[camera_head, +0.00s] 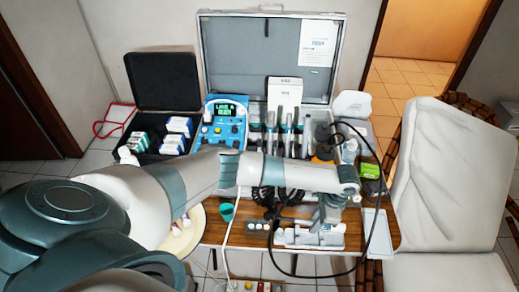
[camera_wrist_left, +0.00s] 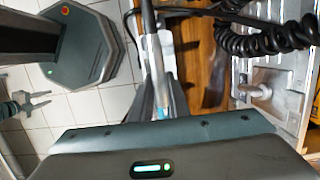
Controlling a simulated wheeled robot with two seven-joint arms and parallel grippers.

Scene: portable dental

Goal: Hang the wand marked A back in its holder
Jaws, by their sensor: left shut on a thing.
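My left gripper (camera_head: 329,212) points down at the right end of my left arm, over the front right of the work table. In the left wrist view, its fingers (camera_wrist_left: 163,104) are shut on a slim grey wand (camera_wrist_left: 148,18) with a blue band near the fingers. No letter on it is readable. The holder row (camera_head: 287,128) in the open case carries several upright wands behind my forearm. My forearm hides the lower part of the row, so I cannot tell which place is empty.
A blue control unit (camera_head: 222,122) with a lit display stands left of the holder. Black coiled hoses (camera_wrist_left: 270,38) and a looping black cable (camera_head: 386,190) lie close by. A metal tray (camera_head: 310,239) is at the table's front. A white chair (camera_head: 445,175) stands right.

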